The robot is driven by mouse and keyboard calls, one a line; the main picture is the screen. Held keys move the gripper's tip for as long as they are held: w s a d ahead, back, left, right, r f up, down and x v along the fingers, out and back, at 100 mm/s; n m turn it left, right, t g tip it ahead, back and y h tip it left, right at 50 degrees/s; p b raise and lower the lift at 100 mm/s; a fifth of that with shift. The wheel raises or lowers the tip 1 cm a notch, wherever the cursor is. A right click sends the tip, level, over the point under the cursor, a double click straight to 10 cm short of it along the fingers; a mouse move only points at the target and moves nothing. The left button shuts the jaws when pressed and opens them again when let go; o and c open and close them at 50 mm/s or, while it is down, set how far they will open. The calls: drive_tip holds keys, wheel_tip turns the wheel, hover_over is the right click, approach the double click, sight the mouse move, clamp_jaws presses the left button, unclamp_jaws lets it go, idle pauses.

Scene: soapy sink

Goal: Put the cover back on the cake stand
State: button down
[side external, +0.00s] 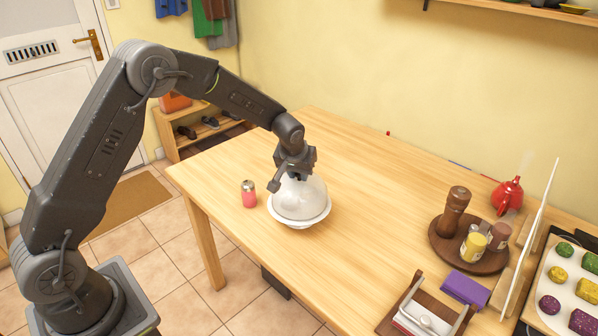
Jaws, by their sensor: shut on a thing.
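My gripper (294,176) is at the top of the dome, pointing down, shut on the cover. The knob of the cover is hidden by my gripper. Whatever is under the dome cannot be made out.
A pink shaker (249,195) stands just left of the stand. On the right are a round brown tray (440,243) with a pepper mill (453,212) and jars, a red teapot (507,195), a purple block (464,289) and a napkin holder (420,318). The table behind the stand is mostly clear.

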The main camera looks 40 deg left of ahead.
idle(0.4)
drive_tip(key=shift+c, duration=2)
unclamp_jaws()
drive_tip(key=shift+r, duration=3.55)
clamp_jaws()
drive_tip(key=shift+f, duration=0.7)
